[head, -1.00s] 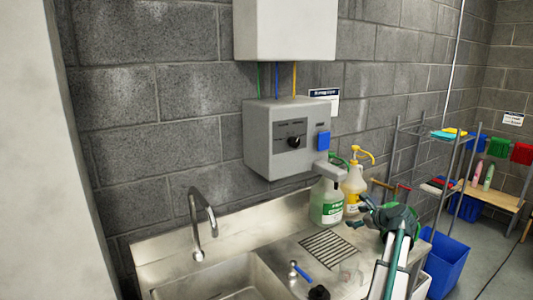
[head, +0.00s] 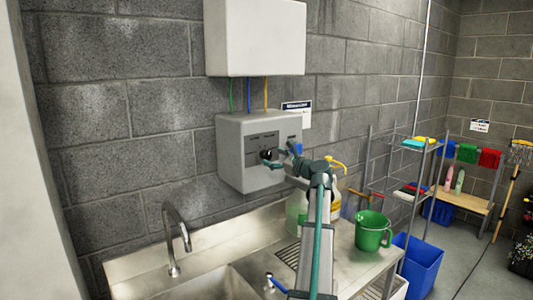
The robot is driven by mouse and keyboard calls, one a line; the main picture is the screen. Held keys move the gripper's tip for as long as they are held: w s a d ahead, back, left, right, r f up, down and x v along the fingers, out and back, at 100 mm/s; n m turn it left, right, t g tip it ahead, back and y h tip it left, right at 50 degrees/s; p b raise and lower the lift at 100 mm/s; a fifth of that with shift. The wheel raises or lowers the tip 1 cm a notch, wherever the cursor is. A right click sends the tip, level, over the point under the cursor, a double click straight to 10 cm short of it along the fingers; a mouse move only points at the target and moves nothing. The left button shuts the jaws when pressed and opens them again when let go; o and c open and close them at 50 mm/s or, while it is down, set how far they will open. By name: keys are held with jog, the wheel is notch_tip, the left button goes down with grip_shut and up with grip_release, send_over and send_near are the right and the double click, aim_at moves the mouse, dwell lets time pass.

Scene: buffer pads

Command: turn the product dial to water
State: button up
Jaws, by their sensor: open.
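The product dial (head: 265,155) is a small black knob on the front of the grey dispenser box (head: 232,155) on the block wall. Faint label marks sit above it, too small to read. My gripper (head: 276,162) is open just right of the dial, its fingertips close to the knob. I cannot tell whether they touch it or stand around it. The dial's pointer is not clear. My gripper and arm cover the right part of the box front, and the blue button there shows only partly.
A white cabinet (head: 255,40) hangs above, joined by thin coloured tubes. Below are the steel sink (head: 215,288) and tap (head: 177,235). A green jug (head: 373,231) stands on the counter to the right. A yellow-pump bottle (head: 334,182) is partly behind my arm. A blue bin (head: 418,265) stands beyond the counter.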

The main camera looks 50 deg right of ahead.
aim_at(268, 155)
jog(key=shift+w+d+p, duration=0.25)
jog(key=shift+w+p, duration=0.05)
jog(key=shift+w, duration=0.85)
jog(key=shift+w+d+p, duration=0.2)
jog(key=shift+w+p, duration=0.1)
jog(key=shift+w, duration=0.8)
jog(key=c, duration=1.1)
jog(key=shift+f, duration=0.1)
jog(key=shift+c, duration=0.2)
